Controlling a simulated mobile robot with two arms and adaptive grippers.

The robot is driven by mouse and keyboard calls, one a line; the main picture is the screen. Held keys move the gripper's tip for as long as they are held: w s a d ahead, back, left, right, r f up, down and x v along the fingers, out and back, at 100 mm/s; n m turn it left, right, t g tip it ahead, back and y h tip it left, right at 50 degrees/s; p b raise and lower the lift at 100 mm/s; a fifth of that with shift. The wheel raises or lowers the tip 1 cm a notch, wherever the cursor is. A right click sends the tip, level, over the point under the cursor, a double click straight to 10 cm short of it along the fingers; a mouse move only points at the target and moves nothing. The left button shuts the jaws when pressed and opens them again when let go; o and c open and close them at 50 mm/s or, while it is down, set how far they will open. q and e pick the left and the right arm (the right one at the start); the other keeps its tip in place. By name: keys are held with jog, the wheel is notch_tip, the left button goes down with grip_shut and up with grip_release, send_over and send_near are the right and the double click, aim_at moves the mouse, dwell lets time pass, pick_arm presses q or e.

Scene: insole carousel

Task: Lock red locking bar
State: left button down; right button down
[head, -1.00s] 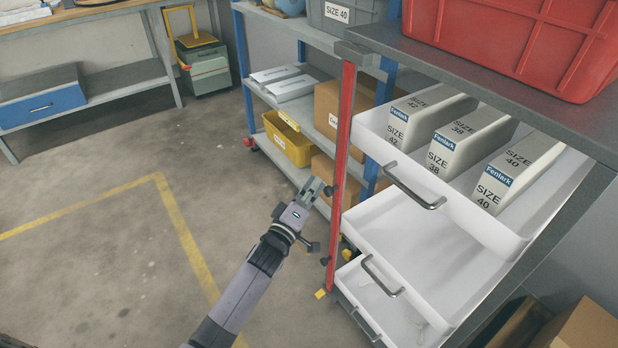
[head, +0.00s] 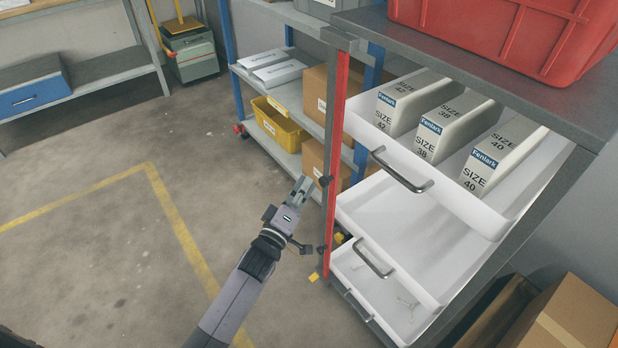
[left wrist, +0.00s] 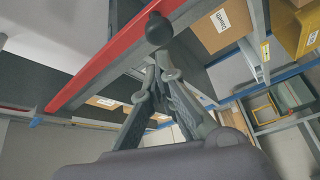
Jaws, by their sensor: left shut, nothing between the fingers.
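The red locking bar (head: 338,120) stands upright along the left front edge of the drawer cabinet. It carries a black knob (head: 325,181) partway down and another dark knob (head: 321,250) near its lower end. My left gripper (head: 304,183) is shut and empty, just left of the upper knob. In the left wrist view the red bar (left wrist: 100,70) runs diagonally, and the black knob (left wrist: 159,29) sits just beyond the shut fingertips (left wrist: 158,72), with a small gap seeming to separate them. My right gripper is not in view.
The top drawer (head: 455,205), holding several insole boxes, and the drawers below stand pulled out right of the bar. A red crate (head: 500,45) sits on the cabinet. A shelf with a yellow bin (head: 280,128) stands behind. The floor at left is clear.

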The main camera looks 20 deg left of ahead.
pick_arm(q)
jog(key=v, duration=0.9)
jog(key=shift+s+a, duration=0.1)
